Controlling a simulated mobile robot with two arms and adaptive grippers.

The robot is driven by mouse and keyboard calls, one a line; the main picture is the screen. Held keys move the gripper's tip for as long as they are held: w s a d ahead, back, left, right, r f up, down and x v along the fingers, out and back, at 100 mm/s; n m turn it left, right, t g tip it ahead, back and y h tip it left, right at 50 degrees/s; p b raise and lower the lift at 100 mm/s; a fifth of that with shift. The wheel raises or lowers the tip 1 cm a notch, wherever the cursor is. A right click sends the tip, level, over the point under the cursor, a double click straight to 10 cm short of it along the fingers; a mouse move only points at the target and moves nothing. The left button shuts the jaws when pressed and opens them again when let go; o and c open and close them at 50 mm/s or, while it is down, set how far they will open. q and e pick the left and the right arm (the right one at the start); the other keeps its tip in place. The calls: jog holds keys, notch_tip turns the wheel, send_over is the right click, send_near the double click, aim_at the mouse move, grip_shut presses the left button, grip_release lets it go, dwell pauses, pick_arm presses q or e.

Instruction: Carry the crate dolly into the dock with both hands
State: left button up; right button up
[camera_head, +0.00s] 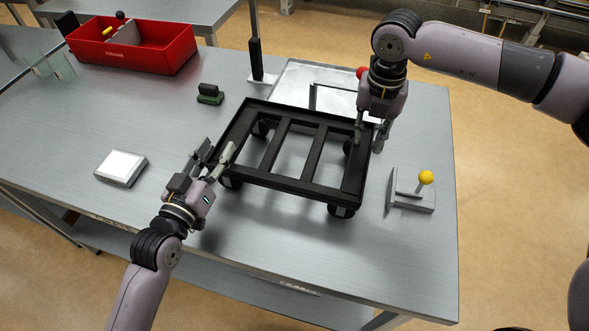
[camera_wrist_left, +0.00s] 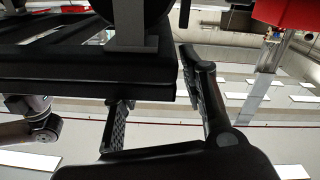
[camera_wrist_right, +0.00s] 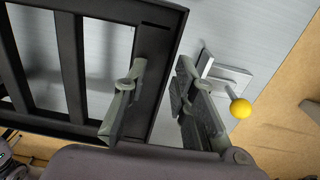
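The black crate dolly (camera_head: 283,150), an open slatted frame on casters, stands on the grey table. My left gripper (camera_head: 215,154) is at its left front corner, fingers apart on either side of the left rail. In the left wrist view the dolly frame (camera_wrist_left: 90,72) reaches between the open fingers, one partly hidden behind it. My right gripper (camera_head: 367,142) points down at the right rail. In the right wrist view its fingers (camera_wrist_right: 158,100) are apart, straddling the rail, with a gap beside one finger. A silver plate (camera_head: 290,82) with a dark bracket, perhaps the dock, lies behind the dolly.
A lever with a yellow knob (camera_head: 426,177) stands right of the dolly. A dark green block (camera_head: 210,94), a white-topped device (camera_head: 121,167) and a red bin (camera_head: 150,52) are to the left. A black post (camera_head: 255,58) rises behind. The front table area is clear.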

pick_arm(q)
jog(key=v, duration=1.1)
pick_arm(e)
notch_tip(320, 180, up, 12)
pick_arm(q)
jog(key=shift+s, duration=0.1)
dwell(0.4)
